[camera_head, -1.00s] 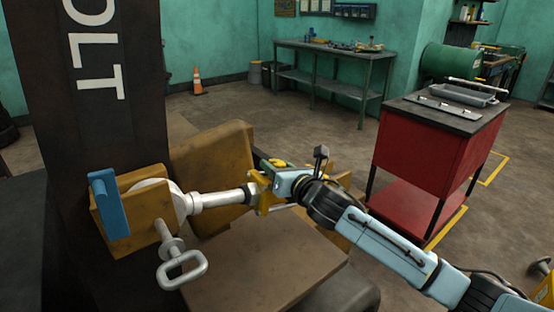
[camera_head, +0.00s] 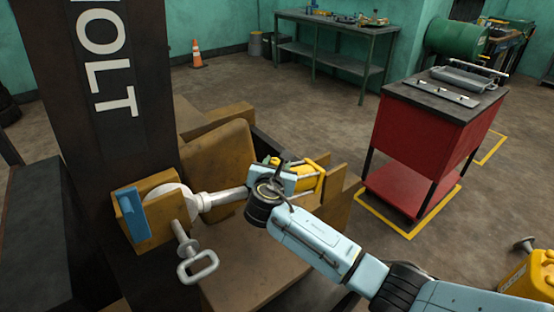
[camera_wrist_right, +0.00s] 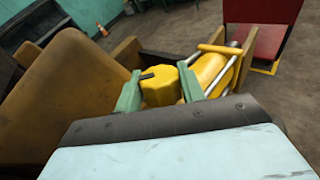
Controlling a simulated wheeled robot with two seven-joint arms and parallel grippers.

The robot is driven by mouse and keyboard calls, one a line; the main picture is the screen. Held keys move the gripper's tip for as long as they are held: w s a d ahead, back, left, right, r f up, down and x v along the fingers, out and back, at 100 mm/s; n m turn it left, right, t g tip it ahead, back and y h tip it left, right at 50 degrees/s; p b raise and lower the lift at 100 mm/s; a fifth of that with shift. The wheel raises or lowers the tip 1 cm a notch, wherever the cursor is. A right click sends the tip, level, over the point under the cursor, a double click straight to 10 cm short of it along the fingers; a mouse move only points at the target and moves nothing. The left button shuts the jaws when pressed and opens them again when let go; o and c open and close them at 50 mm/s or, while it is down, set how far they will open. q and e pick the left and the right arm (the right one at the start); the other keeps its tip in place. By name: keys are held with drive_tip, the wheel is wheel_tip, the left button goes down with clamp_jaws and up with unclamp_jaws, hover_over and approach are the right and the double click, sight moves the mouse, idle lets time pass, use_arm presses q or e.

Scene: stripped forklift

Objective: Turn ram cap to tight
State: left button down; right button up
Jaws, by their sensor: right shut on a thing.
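The ram cap (camera_wrist_right: 160,86) is a yellow, ridged round cap with a black mark on its face, in the middle of the right wrist view. My right gripper (camera_wrist_right: 158,88) is shut on it, with one green finger on each side. In the head view my right gripper (camera_head: 274,166) is at the ram, and my wrist hides most of the cap. The yellow ram body (camera_head: 308,178) with silver rods lies right beside the gripper; it also shows in the right wrist view (camera_wrist_right: 213,72). My left gripper is not in view.
A silver rod (camera_head: 222,199) runs left from the gripper to a brown block (camera_head: 158,228) with a blue plate (camera_head: 131,214). A metal loop handle (camera_head: 197,265) sticks out below. Brown plates (camera_head: 218,168) stand close around the ram. A red cart (camera_head: 430,140) stands on the right.

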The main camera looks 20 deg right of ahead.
drive_tip(key=shift+f+h, duration=0.1)
drive_tip(key=shift+h, duration=0.2)
drive_tip(key=o, duration=1)
drive_tip(key=p+v, duration=0.1)
drive_tip(key=v, duration=1.2)
drive_tip(key=shift+s+r+p, duration=0.15)
drive_tip(key=shift+r+p, duration=0.15)
drive_tip(key=shift+p, duration=0.05)
drive_tip(key=shift+f, duration=0.1)
